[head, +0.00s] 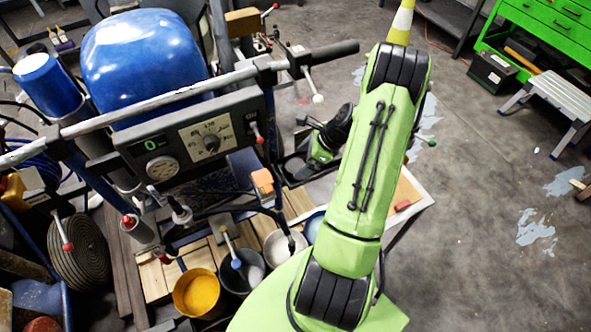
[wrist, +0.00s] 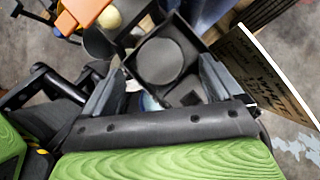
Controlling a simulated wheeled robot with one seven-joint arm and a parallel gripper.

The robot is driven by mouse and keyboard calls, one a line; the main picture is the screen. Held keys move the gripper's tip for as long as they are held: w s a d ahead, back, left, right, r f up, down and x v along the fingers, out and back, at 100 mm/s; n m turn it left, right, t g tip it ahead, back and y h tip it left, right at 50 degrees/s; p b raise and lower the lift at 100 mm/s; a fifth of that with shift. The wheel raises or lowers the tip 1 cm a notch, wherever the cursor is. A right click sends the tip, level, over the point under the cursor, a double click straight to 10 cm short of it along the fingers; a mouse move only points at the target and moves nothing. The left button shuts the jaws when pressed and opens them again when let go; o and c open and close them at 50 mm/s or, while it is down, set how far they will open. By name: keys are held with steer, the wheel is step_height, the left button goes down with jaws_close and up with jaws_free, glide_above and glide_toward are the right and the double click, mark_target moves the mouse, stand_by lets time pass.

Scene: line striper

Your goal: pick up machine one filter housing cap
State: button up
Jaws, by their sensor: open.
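My gripper (wrist: 161,78) is open, its two grey fingers spread wide in the wrist view. Between and beyond the fingertips is a dark round disc (wrist: 160,60) in a black square tray or frame (wrist: 193,42). The disc may be the filter housing cap, but I cannot tell for sure. No contact between fingers and disc shows. In the head view my green arm reaches up the middle and hides part of the area beside the striper. The striper's control panel (head: 190,142) has a gauge and a green readout, under a blue tank (head: 143,58).
An orange block (head: 265,183) is on the striper's near side; an orange part also shows in the wrist view (wrist: 82,12). Buckets, one holding yellow material (head: 197,293), stand below. A printed board (wrist: 268,72) lies right of the tray. The floor at right (head: 480,190) is largely clear.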

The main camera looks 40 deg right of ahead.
mark_target(296, 166)
steer(key=x, duration=0.3)
steer(key=shift+w, duration=0.1)
steer(key=shift+c, duration=0.4)
steer(key=c, duration=1)
